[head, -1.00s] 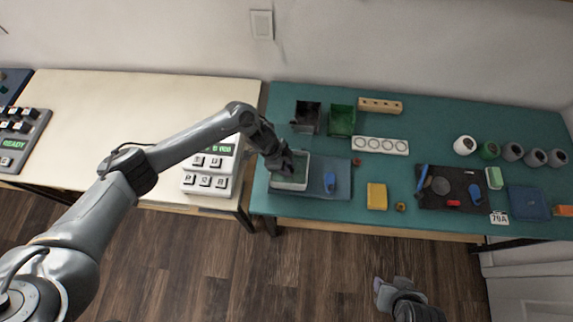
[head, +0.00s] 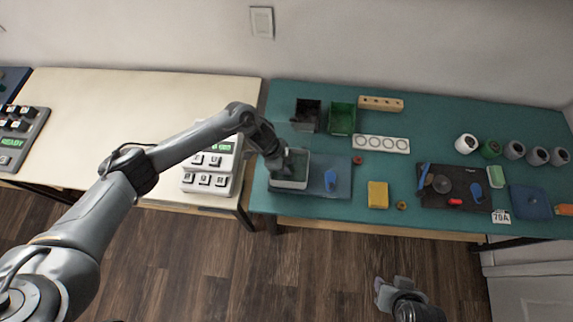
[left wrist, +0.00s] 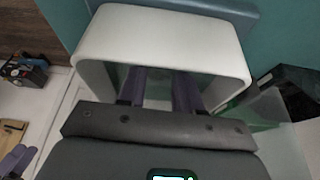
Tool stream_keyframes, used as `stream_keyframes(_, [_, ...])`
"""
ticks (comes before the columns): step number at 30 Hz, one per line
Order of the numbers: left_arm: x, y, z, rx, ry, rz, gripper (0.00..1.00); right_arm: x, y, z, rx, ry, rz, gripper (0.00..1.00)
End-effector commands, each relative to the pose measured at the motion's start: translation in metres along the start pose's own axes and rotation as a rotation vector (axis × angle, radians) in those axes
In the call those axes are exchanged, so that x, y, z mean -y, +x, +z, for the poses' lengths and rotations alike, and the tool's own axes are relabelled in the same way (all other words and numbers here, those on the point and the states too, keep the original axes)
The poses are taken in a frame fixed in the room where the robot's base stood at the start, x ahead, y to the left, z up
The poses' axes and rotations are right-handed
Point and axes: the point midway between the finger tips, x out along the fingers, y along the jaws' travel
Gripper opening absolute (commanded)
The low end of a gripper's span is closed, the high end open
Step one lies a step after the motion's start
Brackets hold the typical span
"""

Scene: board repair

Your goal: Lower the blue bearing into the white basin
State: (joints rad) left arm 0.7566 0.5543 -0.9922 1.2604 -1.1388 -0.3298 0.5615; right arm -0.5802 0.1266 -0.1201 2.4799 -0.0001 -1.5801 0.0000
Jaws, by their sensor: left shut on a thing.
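The white basin (head: 288,186) stands at the left end of the teal table, on the left part of a blue mat. It also shows in the left wrist view (left wrist: 165,24) with its rim around my fingers. My left gripper (head: 284,166) points down into the basin from above. In the left wrist view its two purple-grey fingers (left wrist: 158,92) reach below the rim, a little apart. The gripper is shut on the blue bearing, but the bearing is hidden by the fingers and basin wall. My right gripper (head: 390,288) hangs in front of the table, away from the basin; its jaws are unclear.
A black bin (head: 306,115) and a green bin (head: 341,118) stand behind. A white keypad device (head: 208,172) is left. A yellow block (head: 377,195) lies to the right.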

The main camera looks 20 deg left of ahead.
Motion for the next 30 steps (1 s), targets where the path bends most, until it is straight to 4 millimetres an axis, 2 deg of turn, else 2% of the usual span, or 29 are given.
stream_keyframes(2, [0.0, 0.0, 0.0, 0.0, 0.0, 0.0, 0.04, 0.0, 0.0, 0.0, 0.0, 0.001, -0.001, 0.43])
stream_keyframes(3, [0.0, 0.0, 0.0, 0.0, 0.0, 0.0, 0.4, 0.0, 0.0, 0.0, 0.0, 0.001, -0.001, 0.43])
stream_keyframes(8, [0.0, 0.0, 0.0, 0.0, 0.0, 0.0, 0.64, 0.001, 0.0, 0.0, -0.001, 0.004, -0.003, 0.43])
stream_keyframes(20, [0.001, -0.006, 0.0, 0.0, -0.001, -0.001, 0.64, 0.002, -0.001, -0.001, -0.001, 0.01, -0.008, 0.43])
stream_keyframes(23, [0.001, -0.017, 0.0, 0.0, 0.0, -0.002, 0.64, 0.002, -0.003, -0.002, -0.001, 0.009, -0.007, 0.43])
stream_keyframes(30, [0.001, -0.057, 0.0, 0.001, 0.001, -0.003, 0.64, 0.002, -0.006, -0.003, -0.001, 0.007, -0.006, 0.43])
